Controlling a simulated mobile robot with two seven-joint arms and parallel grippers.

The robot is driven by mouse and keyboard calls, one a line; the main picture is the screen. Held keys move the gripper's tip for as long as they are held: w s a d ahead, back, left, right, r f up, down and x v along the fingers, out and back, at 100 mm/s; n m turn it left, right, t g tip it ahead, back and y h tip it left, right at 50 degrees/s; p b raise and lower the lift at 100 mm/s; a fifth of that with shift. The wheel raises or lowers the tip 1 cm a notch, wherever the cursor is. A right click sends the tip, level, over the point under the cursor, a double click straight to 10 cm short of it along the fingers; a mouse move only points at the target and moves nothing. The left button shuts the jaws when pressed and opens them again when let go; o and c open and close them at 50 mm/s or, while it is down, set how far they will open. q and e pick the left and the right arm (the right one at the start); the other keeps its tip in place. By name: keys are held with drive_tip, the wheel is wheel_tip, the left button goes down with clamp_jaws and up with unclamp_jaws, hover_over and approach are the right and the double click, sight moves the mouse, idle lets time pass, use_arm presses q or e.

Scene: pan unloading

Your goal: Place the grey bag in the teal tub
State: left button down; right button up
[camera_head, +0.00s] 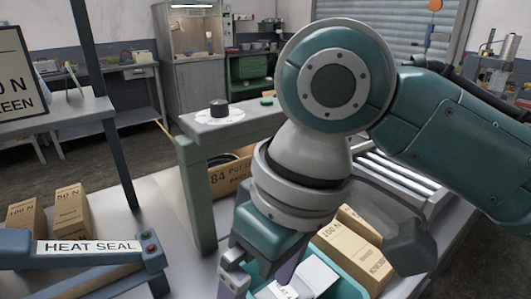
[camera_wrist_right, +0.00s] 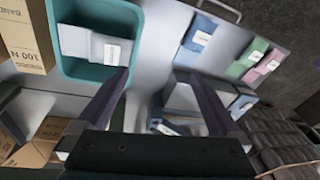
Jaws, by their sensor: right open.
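The teal tub (camera_wrist_right: 64,68) shows at the upper left of the right wrist view, and part of it (camera_head: 350,287) shows at the bottom of the head view. A pale grey bag with a white label (camera_wrist_right: 84,42) lies inside the tub; it also shows at the bottom edge of the head view (camera_head: 313,276). My right gripper (camera_wrist_right: 160,98) is open, with nothing between its fingers, beside the tub in the wrist view. In the head view my right gripper (camera_head: 260,284) is partly cut off by the bottom edge. My left gripper is not in view.
Brown cartons (camera_head: 352,252) stand beside the tub, partly behind my right arm. A blue HEAT SEAL machine (camera_head: 75,262) and two cartons (camera_head: 70,212) are at the left. In the wrist view, blue (camera_wrist_right: 199,38), green (camera_wrist_right: 247,60) and pink (camera_wrist_right: 265,66) bags lie right of the tub.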

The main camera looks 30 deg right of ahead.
drive_tip(key=s+d+f+t+h, duration=0.1)
drive_tip(key=s+d, duration=0.2)
drive_tip(key=s, duration=0.2)
drive_tip(key=s+d+f+m+t, duration=0.1)
drive_tip(key=s+d, duration=0.2)
drive_tip(key=s, duration=0.3)
drive_tip(key=shift+s+d+f+h, duration=0.15)
drive_tip(key=shift+f+h, duration=0.2)
drive_tip(key=shift+h, duration=0.05)
